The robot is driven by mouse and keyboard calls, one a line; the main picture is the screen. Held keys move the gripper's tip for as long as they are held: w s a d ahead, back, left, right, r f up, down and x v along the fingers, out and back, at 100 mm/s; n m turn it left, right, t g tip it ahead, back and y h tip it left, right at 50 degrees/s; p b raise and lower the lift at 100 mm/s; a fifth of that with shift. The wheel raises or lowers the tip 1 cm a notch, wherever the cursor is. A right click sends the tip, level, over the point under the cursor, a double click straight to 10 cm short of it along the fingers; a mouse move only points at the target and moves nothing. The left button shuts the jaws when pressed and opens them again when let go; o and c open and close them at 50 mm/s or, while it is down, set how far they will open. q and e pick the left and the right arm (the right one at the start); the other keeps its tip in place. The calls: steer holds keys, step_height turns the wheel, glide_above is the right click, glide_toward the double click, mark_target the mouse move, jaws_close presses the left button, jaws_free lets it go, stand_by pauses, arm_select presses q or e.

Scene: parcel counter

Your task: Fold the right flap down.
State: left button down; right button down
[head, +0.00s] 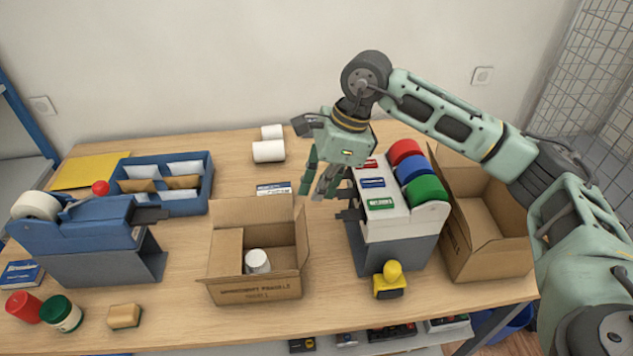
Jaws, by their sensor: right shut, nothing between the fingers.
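An open cardboard box (255,292) stands on the table in the middle of the head view, with a white cylindrical item (257,261) inside. Its right flap (301,236) stands up along the right side. A panel on the left side covers part of the opening, and the back flap is raised. My right gripper (320,186) is in the air above and behind the box's back right corner, pointing down, shut and empty. It looks apart from the flap. My left gripper is out of view.
A label dispenser with coloured rolls (393,215) stands close right of the box, with a yellow-handled stamp (389,280) before it. A second open box (487,262) is farther right. A blue tape dispenser (85,235) and blue organizer (190,206) are left.

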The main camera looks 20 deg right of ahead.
step_height(320, 180, down, 9)
steer(key=b, duration=0.5)
steer(key=w+a+f+b, duration=0.1)
steer(key=w+a+f, duration=0.1)
steer(key=a, duration=0.7)
steer(key=shift+w+f, duration=0.3)
steer(key=shift+f, duration=0.1)
steer(key=shift+r, duration=0.1)
step_height(320, 180, up, 9)
steer(key=p, duration=0.3)
